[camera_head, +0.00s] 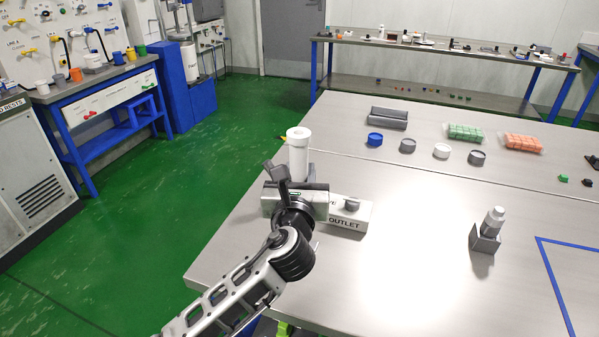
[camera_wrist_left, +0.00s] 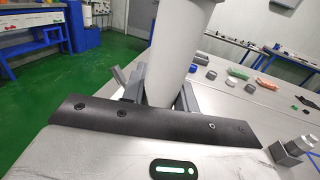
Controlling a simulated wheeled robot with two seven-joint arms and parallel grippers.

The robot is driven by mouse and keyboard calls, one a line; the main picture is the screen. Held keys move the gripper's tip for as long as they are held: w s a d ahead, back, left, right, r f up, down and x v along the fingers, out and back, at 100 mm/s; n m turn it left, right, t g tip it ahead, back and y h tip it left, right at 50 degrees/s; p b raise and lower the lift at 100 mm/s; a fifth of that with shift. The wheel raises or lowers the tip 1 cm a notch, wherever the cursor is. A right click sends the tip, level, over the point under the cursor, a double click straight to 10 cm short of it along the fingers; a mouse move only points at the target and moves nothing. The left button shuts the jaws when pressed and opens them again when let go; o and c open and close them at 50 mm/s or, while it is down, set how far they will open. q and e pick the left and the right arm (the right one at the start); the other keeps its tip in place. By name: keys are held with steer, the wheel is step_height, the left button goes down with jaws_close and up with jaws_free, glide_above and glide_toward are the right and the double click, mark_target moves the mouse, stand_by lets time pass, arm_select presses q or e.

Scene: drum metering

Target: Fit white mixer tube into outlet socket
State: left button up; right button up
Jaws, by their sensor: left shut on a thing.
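The white mixer tube (camera_head: 298,155) stands roughly upright above the left part of the OUTLET block in the head view. It also shows large in the left wrist view (camera_wrist_left: 178,50), leaning slightly. My left gripper (camera_head: 297,182) is shut on the tube's lower part; its fingers show around it in the left wrist view (camera_wrist_left: 163,92). The white OUTLET block (camera_head: 345,223) lies on the table just right of and below the gripper, with a grey round piece on top. The gripper hides the tube's lower end and the socket, so I cannot tell whether they meet. My right gripper is not in view.
A grey holder (camera_head: 484,240) with a pale cylinder stands to the right on the table. Several caps (camera_head: 441,151), a grey case (camera_head: 388,117), a green pack (camera_head: 465,133) and an orange pack (camera_head: 523,143) lie farther back. The table's middle is clear.

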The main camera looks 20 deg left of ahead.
arm_select(q)
steer(key=shift+f+b, duration=1.1)
steer(key=shift+f, duration=0.9)
steer(key=o, duration=1.1)
steer(key=shift+b+v, duration=0.65)
steer(key=shift+v, duration=7.35)
